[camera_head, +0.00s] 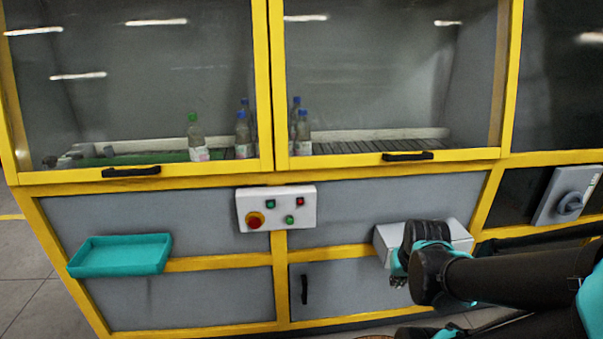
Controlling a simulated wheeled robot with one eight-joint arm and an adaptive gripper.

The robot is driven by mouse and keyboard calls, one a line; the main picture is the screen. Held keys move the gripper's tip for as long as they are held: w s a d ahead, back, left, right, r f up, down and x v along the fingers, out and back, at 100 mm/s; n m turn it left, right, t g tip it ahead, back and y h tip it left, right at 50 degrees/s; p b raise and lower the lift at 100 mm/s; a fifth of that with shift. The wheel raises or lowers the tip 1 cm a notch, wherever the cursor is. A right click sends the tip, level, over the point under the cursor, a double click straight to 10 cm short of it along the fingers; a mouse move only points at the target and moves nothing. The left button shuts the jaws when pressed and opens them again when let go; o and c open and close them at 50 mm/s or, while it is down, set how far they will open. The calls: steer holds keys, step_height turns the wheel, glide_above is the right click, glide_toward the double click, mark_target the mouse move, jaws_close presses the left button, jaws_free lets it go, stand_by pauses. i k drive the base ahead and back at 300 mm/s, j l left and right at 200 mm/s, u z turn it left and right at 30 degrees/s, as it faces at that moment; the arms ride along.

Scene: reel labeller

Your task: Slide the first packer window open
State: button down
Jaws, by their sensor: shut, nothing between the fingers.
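Two yellow-framed glass windows stand side by side on the packer, a left window (130,95) and a right window (385,75). No readable label shows which is the first. Each has a black handle on its bottom rail, the left handle (131,171) and the right handle (407,156). Both windows look down in their frames. My gripper (397,274) is shut and empty, below the right handle and apart from it, in front of a white box. My wrist partly hides the fingers.
A control box (276,208) with buttons juts out between the windows' lower edges. A teal tray (120,255) projects at lower left. A white box (460,238) is behind my wrist. Bottles (196,137) stand on a conveyor behind the glass.

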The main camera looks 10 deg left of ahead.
mark_target(14, 176)
steer(key=u, duration=1.55)
